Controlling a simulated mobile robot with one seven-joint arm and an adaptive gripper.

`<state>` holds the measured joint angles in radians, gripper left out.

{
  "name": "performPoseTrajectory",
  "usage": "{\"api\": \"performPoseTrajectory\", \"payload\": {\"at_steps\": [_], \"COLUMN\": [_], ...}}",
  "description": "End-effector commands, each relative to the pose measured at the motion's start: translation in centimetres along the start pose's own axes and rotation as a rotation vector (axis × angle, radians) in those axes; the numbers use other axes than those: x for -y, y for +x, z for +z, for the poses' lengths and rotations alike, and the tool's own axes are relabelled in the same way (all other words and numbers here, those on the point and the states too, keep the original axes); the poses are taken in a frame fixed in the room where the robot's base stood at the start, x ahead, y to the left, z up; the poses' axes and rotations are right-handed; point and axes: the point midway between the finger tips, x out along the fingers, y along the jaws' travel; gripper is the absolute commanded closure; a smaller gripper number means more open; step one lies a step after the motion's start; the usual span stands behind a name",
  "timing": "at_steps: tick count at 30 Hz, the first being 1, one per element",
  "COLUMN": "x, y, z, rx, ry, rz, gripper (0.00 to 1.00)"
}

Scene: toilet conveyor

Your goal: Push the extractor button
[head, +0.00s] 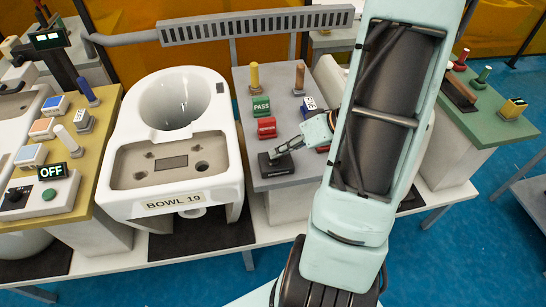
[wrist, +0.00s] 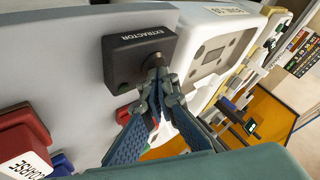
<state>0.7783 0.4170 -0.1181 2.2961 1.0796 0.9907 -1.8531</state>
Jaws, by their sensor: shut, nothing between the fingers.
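The extractor box is a black block labelled EXTRACTOR (wrist: 122,62) on a grey panel in the wrist view. In the head view the same black box (head: 276,166) sits at the front of the grey panel. My gripper (wrist: 157,76) is shut and empty, with its fingertips at the right edge of the box's face in the wrist view. In the head view my gripper (head: 283,151) is just above the box.
Red and green blocks, the green one labelled PASS (head: 261,107), stand behind the box on the grey panel (head: 265,184). A white toilet bowl labelled BOWL 19 (head: 226,140) is to the left. A yellow panel with an OFF display (head: 53,172) is farther left.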

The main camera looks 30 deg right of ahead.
Motion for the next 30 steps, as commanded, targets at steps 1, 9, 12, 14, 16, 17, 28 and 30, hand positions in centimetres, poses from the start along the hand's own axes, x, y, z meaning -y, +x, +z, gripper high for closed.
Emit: {"api": "performPoseTrajectory", "payload": {"at_steps": [1, 9, 12, 14, 16, 17, 28, 30], "x": [0.1, 0.9, 1.4, 1.8, 2.1, 2.3, 3.1, 3.1], "y": [0.2, -1.1, -1.9, -2.3, -2.8, -3.1, -4.2, -4.2], "z": [0.5, -0.6, -1.2, -1.6, -2.0, -2.1, -3.0, -3.0], "rx": [0.010, 0.006, 0.003, 0.003, 0.002, 0.002, 0.001, 0.001], "ry": [0.003, -0.001, 0.000, -0.001, -0.002, -0.002, 0.000, 0.000], "rz": [-0.003, -0.001, 0.000, -0.001, -0.001, -0.001, 0.000, 0.000], "gripper": [1.00, 1.00, 1.00, 1.00, 1.00, 1.00, 1.00, 1.00]}}
